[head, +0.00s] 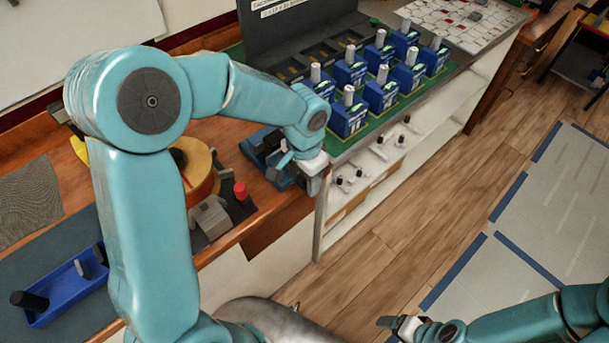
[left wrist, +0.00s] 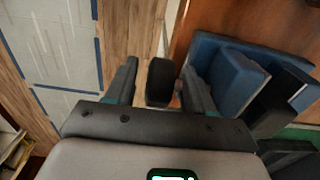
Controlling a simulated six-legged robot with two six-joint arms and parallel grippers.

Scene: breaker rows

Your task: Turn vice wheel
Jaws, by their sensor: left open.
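The blue and dark vice (head: 264,152) sits at the bench's right edge, partly covered by my left gripper in the head view. In the left wrist view its blue body (left wrist: 222,82) fills the right side. A dark rounded block, seemingly the vice wheel's grip (left wrist: 161,76), shows between my left fingers. My left gripper (left wrist: 160,90) is open, with one finger on each side of it; I cannot tell whether either touches. In the head view my left gripper (head: 314,174) is beside the vice. My right gripper (head: 392,324) is low at the right, its jaws unclear.
Several blue breakers (head: 382,94) stand in rows on a green mat behind the vice. A red-capped item (head: 240,190) and a round wooden piece (head: 198,172) lie left of it. A blue tray (head: 66,292) is at lower left. Floor (head: 400,225) at right is clear.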

